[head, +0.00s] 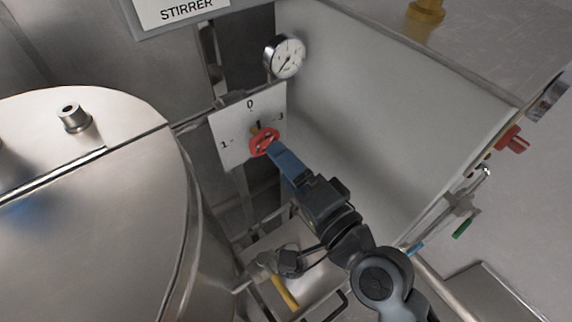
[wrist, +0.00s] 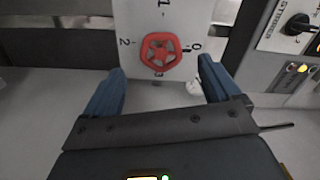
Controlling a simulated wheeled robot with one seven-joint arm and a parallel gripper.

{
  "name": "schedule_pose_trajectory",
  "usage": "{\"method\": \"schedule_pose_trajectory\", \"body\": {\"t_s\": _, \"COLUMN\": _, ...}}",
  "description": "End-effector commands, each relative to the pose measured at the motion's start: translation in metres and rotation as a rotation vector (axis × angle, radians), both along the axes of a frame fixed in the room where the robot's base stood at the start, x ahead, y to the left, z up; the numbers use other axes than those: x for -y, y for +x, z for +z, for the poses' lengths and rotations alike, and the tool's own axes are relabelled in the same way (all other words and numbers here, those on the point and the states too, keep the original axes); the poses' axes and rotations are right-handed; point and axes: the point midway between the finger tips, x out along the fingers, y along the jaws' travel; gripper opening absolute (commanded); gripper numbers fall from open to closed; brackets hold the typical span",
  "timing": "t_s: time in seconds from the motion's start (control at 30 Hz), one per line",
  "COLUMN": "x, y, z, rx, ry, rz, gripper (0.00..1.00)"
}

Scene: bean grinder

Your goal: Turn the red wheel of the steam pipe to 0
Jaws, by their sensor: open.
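The red wheel (head: 264,141) sits in front of a white dial plate (head: 228,143). In the head view the plate shows 0 at the top, 1 at the left and 3 at the right. In the head view my gripper (head: 275,152) is close to the wheel; contact cannot be told. The wheel's exact setting is unclear.
A pressure gauge (head: 285,56) stands just above the plate. A large metal drum (head: 90,220) is at the left, and a pale curved vessel (head: 400,120) is at the right. A stirrer panel (wrist: 290,30) is at the right in the wrist view. A yellow-handled valve (head: 284,291) is below.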

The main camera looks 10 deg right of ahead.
Motion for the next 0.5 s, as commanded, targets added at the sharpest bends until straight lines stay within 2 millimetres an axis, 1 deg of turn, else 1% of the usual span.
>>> {"method": "schedule_pose_trajectory", "body": {"t_s": 0.07, "x": 0.0, "y": -0.0002, "z": -0.0008, "rx": 0.019, "ry": -0.045, "rz": 0.001, "gripper": 0.9}}
{"method": "schedule_pose_trajectory", "body": {"t_s": 0.13, "x": -0.0008, "y": -0.0012, "z": -0.0014, "rx": 0.061, "ry": -0.15, "rz": 0.004, "gripper": 0.9}}
{"method": "schedule_pose_trajectory", "body": {"t_s": 0.4, "x": 0.0018, "y": -0.0032, "z": 0.0001, "rx": 0.332, "ry": -0.794, "rz": 0.007, "gripper": 0.9}}
{"method": "schedule_pose_trajectory", "body": {"t_s": 0.5, "x": 0.0028, "y": -0.0032, "z": 0.0019, "rx": 0.401, "ry": -0.952, "rz": 0.003, "gripper": 0.9}}
